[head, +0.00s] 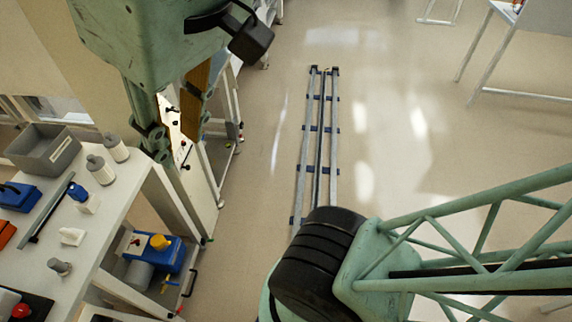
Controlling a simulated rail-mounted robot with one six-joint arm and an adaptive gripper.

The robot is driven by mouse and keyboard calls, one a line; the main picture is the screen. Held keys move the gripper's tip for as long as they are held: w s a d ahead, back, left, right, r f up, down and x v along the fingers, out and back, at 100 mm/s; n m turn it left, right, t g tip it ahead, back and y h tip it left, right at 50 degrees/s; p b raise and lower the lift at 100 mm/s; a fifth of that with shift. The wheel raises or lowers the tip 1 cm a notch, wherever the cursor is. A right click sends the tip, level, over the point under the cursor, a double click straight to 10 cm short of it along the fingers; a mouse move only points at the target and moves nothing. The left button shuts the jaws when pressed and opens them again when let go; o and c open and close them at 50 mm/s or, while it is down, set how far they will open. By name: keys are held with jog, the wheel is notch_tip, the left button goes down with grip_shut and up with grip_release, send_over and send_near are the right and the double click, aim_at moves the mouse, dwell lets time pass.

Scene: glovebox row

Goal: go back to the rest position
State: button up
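My gripper is not in view. A green lattice arm link of mine (480,245) reaches out past the right edge from a black ribbed joint (318,262) at the bottom middle. The end of the arm is outside the picture, so what the gripper holds, if anything, is hidden. The floor rail (320,140) runs away from my base up the middle of the picture.
A white bench (125,190) on the left carries a grey bin (45,150), white bottles and small tools. A blue pump (155,252) sits on its lower shelf. A white-legged table (480,60) stands at upper right. Floor right of the rail is clear.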

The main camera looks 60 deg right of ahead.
notch_tip(320, 180, down, 6)
jog(key=b, duration=0.4)
jog(key=shift+s+b, duration=0.25)
jog(key=shift+b, duration=0.15)
dwell(0.8)
